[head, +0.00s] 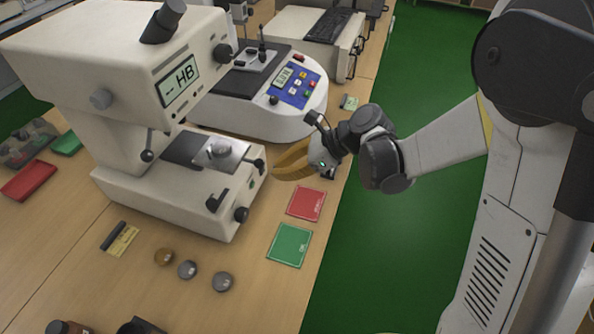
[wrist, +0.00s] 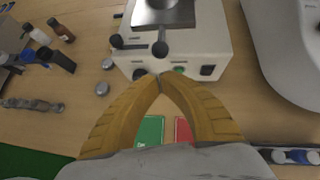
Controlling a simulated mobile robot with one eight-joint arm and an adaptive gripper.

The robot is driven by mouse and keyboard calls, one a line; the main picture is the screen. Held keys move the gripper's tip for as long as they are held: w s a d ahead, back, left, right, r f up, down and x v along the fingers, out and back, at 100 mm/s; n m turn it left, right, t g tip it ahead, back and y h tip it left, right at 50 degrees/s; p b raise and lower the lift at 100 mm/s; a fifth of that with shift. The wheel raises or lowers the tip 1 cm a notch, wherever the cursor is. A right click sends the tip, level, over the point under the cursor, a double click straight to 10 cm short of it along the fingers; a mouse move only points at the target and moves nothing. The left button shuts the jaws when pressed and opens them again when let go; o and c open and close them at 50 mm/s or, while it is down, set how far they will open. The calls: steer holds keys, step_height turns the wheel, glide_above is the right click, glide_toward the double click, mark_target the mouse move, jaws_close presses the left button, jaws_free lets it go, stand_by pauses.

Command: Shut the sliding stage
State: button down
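The white hardness tester (head: 110,60), its screen reading "HB", stands at the left of the bench. Its sliding stage (head: 222,150) is a pale metal plate with a round piece on it, above the tester's base. The plate also shows at the top of the wrist view (wrist: 165,14), with a black knob (wrist: 160,48) at its near side. My gripper (head: 277,172) has orange-brown fingers and is beside the base, on the side toward my arm. In the wrist view its fingertips (wrist: 160,78) meet with nothing visible between them, overlapping the base's lower edge; contact is unclear.
A red card (head: 306,203) and a green card (head: 290,245) lie in front of the tester. Several round metal samples (head: 188,269) lie nearby. A second machine with a blue panel (head: 290,85) stands behind. The green floor beyond the bench edge is clear.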

mark_target(240, 156)
steer(key=shift+w+a+r, duration=0.15)
steer(key=shift+a+r, duration=0.05)
steer(key=shift+a, duration=0.5)
steer(key=w+a, duration=0.1)
steer(key=a, duration=0.2)
steer(key=w+a, duration=0.1)
steer(key=a, duration=0.2)
steer(key=w+a, duration=0.1)
steer(key=a, duration=0.2)
steer(key=shift+w+a+b, duration=0.2)
steer(key=shift+a+b, duration=0.1)
steer(key=shift+a, duration=0.1)
steer(key=d+f+p+v, duration=0.1)
steer(key=f+p+v, duration=0.1)
steer(key=v, duration=1)
steer(key=shift+s+d+p, duration=0.2)
steer(key=shift+d+p, duration=0.1)
steer(key=shift+d, duration=0.4)
